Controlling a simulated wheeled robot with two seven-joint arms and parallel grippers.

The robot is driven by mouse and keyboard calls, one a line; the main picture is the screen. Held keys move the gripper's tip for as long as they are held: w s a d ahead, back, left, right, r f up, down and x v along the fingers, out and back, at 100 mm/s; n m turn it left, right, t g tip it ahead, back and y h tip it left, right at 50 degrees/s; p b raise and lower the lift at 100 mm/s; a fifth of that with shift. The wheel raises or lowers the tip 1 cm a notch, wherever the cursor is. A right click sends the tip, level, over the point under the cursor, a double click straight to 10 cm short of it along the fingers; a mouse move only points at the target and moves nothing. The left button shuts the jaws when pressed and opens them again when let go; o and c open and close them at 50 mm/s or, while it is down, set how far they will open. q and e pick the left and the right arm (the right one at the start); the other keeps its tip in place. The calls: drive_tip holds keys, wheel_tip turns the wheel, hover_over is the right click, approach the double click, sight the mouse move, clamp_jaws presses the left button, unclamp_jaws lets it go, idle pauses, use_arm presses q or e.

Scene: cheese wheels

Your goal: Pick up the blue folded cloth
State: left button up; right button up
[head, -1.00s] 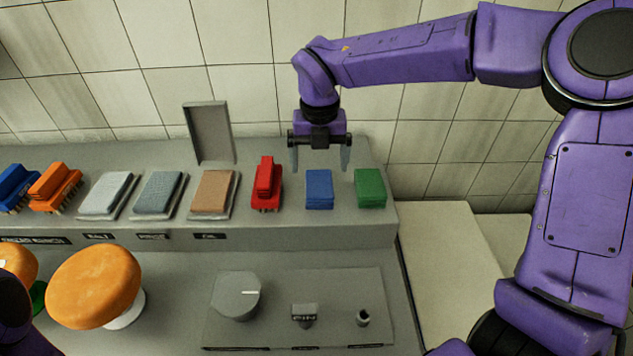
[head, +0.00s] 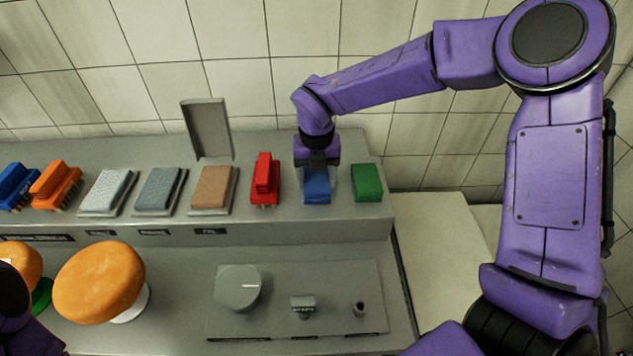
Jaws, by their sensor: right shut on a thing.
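The blue folded cloth (head: 317,190) lies on the raised grey shelf, between a red brush and a green folded cloth. My right gripper (head: 317,178) is directly over it, pointing down, and is shut on it. The gripper body hides the back part of the cloth. The cloth appears to be still at shelf level. Of my left arm only a dark and purple part shows at the lower left edge; its gripper is not in view.
The red brush (head: 264,181) is close on the left and the green cloth (head: 367,183) close on the right. Further left are a brown pad (head: 212,188), other pads and brushes. An upright grey panel (head: 206,130) stands behind. Orange cheese wheels (head: 99,283) sit at the lower left.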

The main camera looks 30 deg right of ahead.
sight(315, 179)
drive_tip(key=shift+r, duration=0.1)
drive_tip(key=shift+r, duration=0.3)
wheel_tip(315, 179, up, 2)
drive_tip(key=shift+a+r+b, duration=0.15)
drive_tip(key=shift+r+b, duration=0.1)
drive_tip(key=shift+b, duration=0.25)
drive_tip(key=a+r, duration=0.1)
drive_tip(key=s+a+r+b, duration=0.2)
drive_tip(key=r, duration=0.1)
drive_tip(key=s+a+r+b, duration=0.3)
drive_tip(key=s+a+r, duration=0.2)
drive_tip(key=a, duration=0.3)
drive_tip(key=shift+s+a+r, duration=0.25)
drive_tip(key=shift+s+r, duration=0.15)
drive_tip(key=o, duration=0.4)
drive_tip(key=c, duration=0.3)
